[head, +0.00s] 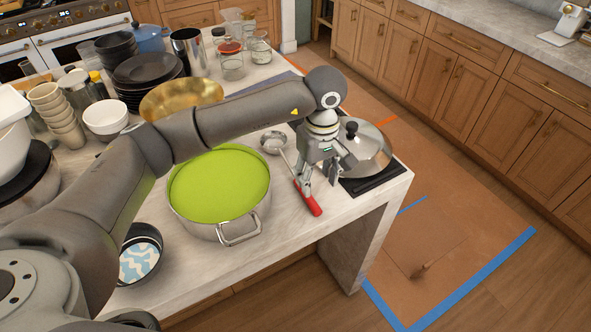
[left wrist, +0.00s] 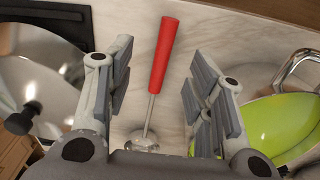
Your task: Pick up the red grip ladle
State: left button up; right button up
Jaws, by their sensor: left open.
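The red grip ladle (head: 308,198) lies on the light marble island top, its red grip pointing toward the near edge and its metal bowl (head: 274,142) farther back. My left gripper (head: 320,190) is directly above the grip end in the head view. In the left wrist view the gripper (left wrist: 158,95) is open, with the ladle's red grip (left wrist: 164,55) and thin shaft between the two fingers in the picture. The fingers do not visibly touch it. The ladle's bowl is partly hidden by the gripper body in the wrist view. My right gripper is not in view.
A large pot with a green top (head: 220,187) stands left of the ladle. A lidded steel pan (head: 368,150) sits on a dark mat to the right. Stacked bowls, plates and cups crowd the island's left side. The near right corner of the island (head: 370,205) is clear.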

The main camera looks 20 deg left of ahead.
aim_at(311, 199)
pick_arm(q)
jog(key=shift+s+f, duration=0.2)
jog(key=shift+f, duration=0.85)
jog(key=shift+w+f+p, duration=0.1)
jog(key=shift+f+p, duration=0.2)
jog(key=shift+f, duration=0.05)
jog(key=shift+a+f, duration=0.15)
jog(key=shift+f, duration=0.1)
jog(key=f+p, duration=0.3)
jog(key=f, duration=0.1)
jog(key=shift+a, duration=0.35)
jog(key=shift+f, duration=0.45)
jog(key=shift+c, duration=0.7)
jog(key=c, duration=0.4)
grip_shut()
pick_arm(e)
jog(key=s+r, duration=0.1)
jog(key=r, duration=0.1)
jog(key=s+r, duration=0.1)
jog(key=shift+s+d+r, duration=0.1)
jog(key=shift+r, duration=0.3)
